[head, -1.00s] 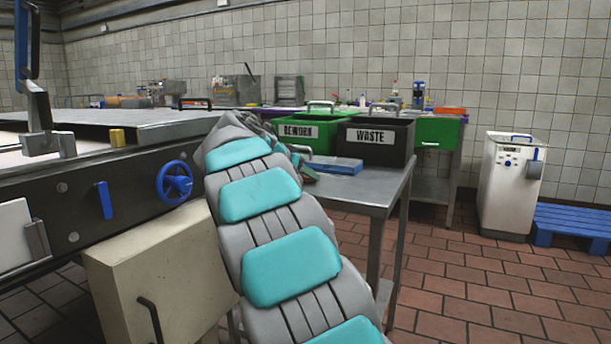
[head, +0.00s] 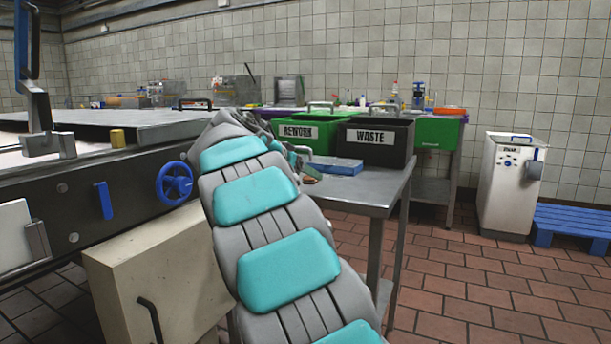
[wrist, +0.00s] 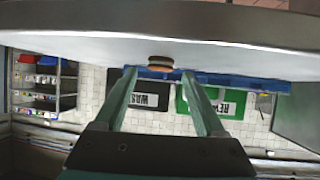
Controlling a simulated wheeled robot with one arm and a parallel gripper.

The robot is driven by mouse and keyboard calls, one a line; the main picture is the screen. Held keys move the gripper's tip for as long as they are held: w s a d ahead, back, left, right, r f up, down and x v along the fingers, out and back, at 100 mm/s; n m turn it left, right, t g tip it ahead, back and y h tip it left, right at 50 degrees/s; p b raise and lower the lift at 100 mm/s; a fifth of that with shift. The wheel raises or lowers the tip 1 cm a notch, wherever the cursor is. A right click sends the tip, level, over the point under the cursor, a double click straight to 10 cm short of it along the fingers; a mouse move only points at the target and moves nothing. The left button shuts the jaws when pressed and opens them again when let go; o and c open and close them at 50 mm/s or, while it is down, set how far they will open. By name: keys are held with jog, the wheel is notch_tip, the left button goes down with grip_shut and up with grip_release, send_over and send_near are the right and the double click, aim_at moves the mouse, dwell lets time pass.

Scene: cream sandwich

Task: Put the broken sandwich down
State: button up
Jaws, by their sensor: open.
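In the wrist view, which is upside down, a round brown sandwich (wrist: 160,63) with a pale layer rests against the pale metal tabletop (wrist: 90,46). My gripper (wrist: 159,73) is open, with a teal finger on each side of the sandwich's line and wide gaps beside it. The sandwich is at about the level of the fingertips. I cannot tell whether it is broken. In the head view my gripper (head: 304,166) is low over the steel table (head: 365,190), partly hidden by my arm. A small brownish patch there is too small to identify.
A blue tray (head: 338,165) lies just past my gripper. Behind it stand the green REWORK bin (head: 312,120) and the black WASTE bin (head: 375,135). A conveyor machine (head: 130,180) is on the left. The table's right front part is clear.

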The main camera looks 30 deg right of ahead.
jog(key=v, duration=1)
jog(key=shift+s+a+r, duration=0.2)
jog(key=shift+a, duration=0.05)
